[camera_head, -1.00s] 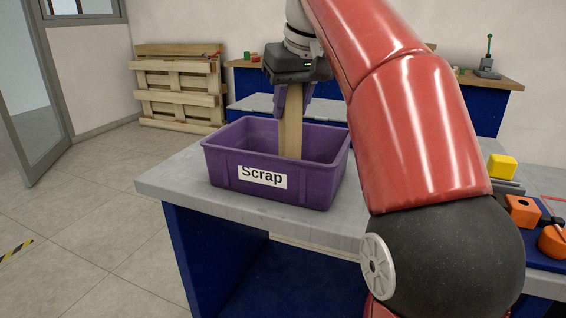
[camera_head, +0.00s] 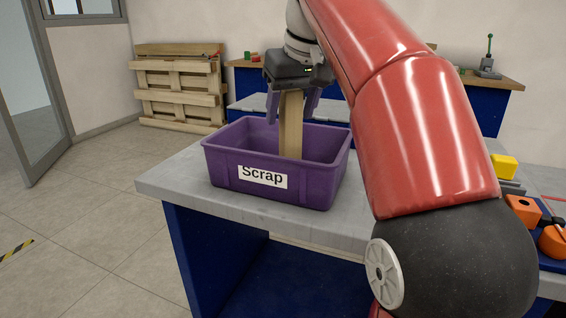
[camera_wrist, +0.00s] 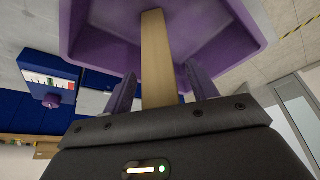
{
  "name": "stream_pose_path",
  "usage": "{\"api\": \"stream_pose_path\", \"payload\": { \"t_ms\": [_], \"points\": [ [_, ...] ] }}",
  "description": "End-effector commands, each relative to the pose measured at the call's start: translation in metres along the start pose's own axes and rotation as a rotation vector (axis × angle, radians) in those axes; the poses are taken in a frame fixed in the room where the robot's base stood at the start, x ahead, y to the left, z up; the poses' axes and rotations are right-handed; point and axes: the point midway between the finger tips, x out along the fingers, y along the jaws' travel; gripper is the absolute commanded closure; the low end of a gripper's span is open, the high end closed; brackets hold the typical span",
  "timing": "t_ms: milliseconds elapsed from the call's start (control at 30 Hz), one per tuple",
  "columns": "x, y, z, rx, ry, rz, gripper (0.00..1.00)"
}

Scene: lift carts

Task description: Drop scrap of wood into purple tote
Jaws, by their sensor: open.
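The purple tote (camera_head: 322,188), labelled "Scrap", stands on the grey bench top. The scrap of wood (camera_head: 290,125) is a pale upright strip with its lower end inside the tote and its upper end between my gripper's fingers. My gripper (camera_head: 292,112) is above the tote, open, with its fingers apart on both sides of the wood. In the wrist view the wood (camera_wrist: 157,60) runs from between the fingers into the tote (camera_wrist: 235,30), with a gap on each side. The wood's lower end is hidden by the tote's front wall in the head view.
The grey bench (camera_head: 175,180) is clear to the left of the tote. Yellow (camera_head: 503,166) and orange (camera_head: 522,209) parts lie at the right. A wooden pallet (camera_head: 180,90) leans on the back wall, beside a blue workbench (camera_head: 485,108).

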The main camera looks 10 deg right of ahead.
Motion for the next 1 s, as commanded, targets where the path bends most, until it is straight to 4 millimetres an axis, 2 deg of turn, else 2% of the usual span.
{"api": "stream_pose_path", "payload": {
  "t_ms": [300,500,700,1000],
  "points": [
    [-0.043,0.0,-0.001,0.001,0.004,0.001,0.42],
    [-0.064,0.001,-0.001,0.002,0.001,0.001,0.42],
    [-0.074,0.0,0.0,0.001,0.0,0.001,0.42],
    [-0.076,0.0,0.0,0.001,0.0,0.0,0.42]
  ]
}}
